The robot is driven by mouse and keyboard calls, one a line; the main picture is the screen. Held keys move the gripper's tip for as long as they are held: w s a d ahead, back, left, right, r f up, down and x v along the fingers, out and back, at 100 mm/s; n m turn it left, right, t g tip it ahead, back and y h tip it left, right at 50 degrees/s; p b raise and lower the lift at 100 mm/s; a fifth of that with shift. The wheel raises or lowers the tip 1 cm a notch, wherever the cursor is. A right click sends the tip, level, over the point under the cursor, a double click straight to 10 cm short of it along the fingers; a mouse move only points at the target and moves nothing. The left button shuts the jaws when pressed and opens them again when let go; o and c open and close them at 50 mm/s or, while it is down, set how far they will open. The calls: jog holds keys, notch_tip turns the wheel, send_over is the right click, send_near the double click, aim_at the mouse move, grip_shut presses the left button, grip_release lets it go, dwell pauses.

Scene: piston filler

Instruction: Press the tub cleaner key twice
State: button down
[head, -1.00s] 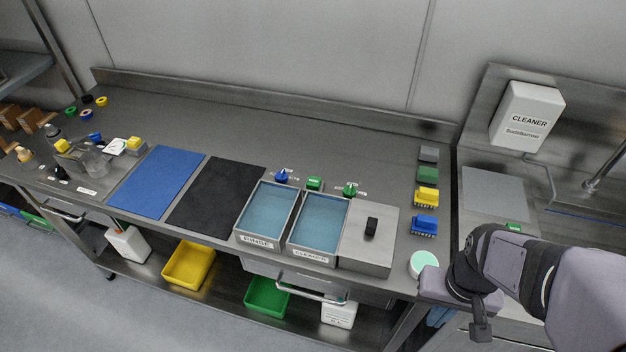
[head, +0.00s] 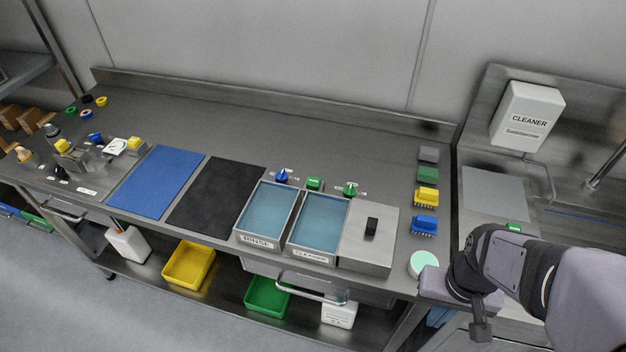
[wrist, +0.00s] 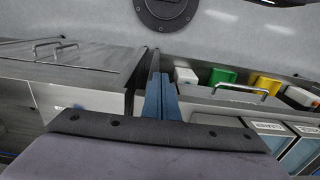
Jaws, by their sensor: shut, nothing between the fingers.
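The cleaner tub (head: 332,259), a steel-rimmed tub of blue liquid, stands near the bench front beside the rinse tub (head: 248,238). Behind them are a green key (head: 315,184), a green knob (head: 351,189) to its right and a blue knob (head: 282,176) to its left. Their small labels are too small to read. My gripper (head: 452,291) is shut and empty at the bench's right front end, well to the right of the tubs and apart from those controls. Its fingertips are hard to make out. The wrist view shows its grey body (wrist: 160,155) at the bottom; the keys are not visible there.
A steel box with a black handle (head: 371,227) sits right of the cleaner tub. Blue (head: 424,225) and yellow (head: 427,197) brushes and a round mint-coloured lid (head: 422,264) lie near my gripper. A white cleaner dispenser (head: 527,118) hangs above the right counter, where another small green item (head: 514,227) lies.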

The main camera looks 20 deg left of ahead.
dwell(0.7)
notch_tip(320, 180, up, 10)
jog(key=m+t+y+p, duration=0.65)
jog(key=m+p, duration=0.55)
jog(key=m, duration=0.7)
send_over(316, 184)
jog(key=shift+f, duration=0.2)
jog(key=shift+f+b, duration=0.15)
jog(key=shift+b, duration=0.25)
notch_tip(316, 184, down, 7)
jog(key=b, duration=0.5)
jog(key=shift+r+b, duration=0.2)
jog(key=shift+b, duration=0.1)
jog(key=shift+f+b, duration=0.95)
jog(key=shift+b, duration=0.25)
jog(key=shift+f, duration=0.2)
jog(key=shift+f+b, duration=0.25)
jog(key=shift+b, duration=0.4)
